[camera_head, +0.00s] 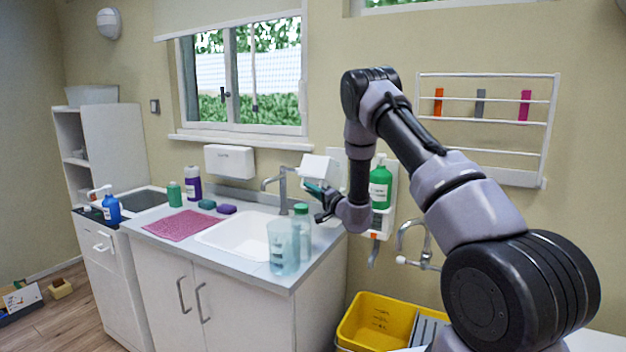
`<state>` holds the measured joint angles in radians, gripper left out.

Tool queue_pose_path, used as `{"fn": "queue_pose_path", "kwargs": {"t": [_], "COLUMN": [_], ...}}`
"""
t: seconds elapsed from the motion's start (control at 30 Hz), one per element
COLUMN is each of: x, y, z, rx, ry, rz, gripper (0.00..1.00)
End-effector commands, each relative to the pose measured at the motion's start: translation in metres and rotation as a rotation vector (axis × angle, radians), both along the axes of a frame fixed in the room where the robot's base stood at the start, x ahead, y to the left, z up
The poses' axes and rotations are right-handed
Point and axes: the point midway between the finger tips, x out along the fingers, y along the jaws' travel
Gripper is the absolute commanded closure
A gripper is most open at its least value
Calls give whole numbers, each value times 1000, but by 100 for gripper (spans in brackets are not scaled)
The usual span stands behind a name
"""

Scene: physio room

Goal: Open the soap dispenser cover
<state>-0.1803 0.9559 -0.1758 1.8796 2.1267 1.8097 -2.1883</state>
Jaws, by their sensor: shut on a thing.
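The soap dispenser (389,215) is a white wall housing right of the sink, with a green bottle (380,187) showing inside it. A white box-shaped piece (319,168), which looks like its cover, stands out to the left of the bottle, tilted. Its hinge is hidden behind my arm. My gripper (316,191) is at the lower edge of this white piece and appears shut on it. The fingertips are small, so the exact contact is unclear.
A tap (281,190) stands close left of my gripper. A clear jug (283,246) and a green-capped bottle (302,232) stand below on the counter (262,275). A yellow bucket (375,325) is under the dispenser. A wall rack (545,130) is at right.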

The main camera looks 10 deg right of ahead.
Motion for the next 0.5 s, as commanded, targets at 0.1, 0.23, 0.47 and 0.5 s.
{"fn": "queue_pose_path", "kwargs": {"t": [0.1, 0.23, 0.47, 0.5], "x": [-4, -7, -7, -7], "y": [5, 7, 8, 8], "z": [-19, -36, -63, -67], "rx": [-61, -57, -57, -57], "ry": [-82, -76, -78, -77], "rz": [4, 4, 4, 5], "gripper": [100, 100, 100, 100]}}
